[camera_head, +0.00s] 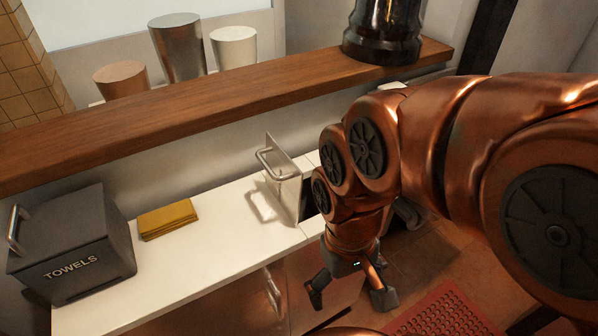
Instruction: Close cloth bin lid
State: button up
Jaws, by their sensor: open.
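A dark grey bin marked TOWELS (85,262) stands at the left end of the white counter. A metal handle (15,229) shows at its left side; I cannot tell from this angle how its lid sits. Further right, a pale metal lid (288,188) with a bar handle stands upright at the counter's right part, beside a dark opening partly hidden by my arm. My gripper (350,288) is open and empty, pointing down in front of the counter, right of and below the upright lid. It touches neither bin nor lid.
A folded yellow cloth (168,219) lies on the white counter (215,235). A wooden shelf (230,98) runs above the counter, with metal cups (178,50) behind it and a dark glossy object (384,35) on it. A red mat (440,312) lies on the floor.

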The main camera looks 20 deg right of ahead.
aim_at(284, 178)
jog(key=u, duration=0.8)
jog(key=k, duration=0.4)
jog(key=u, duration=1.65)
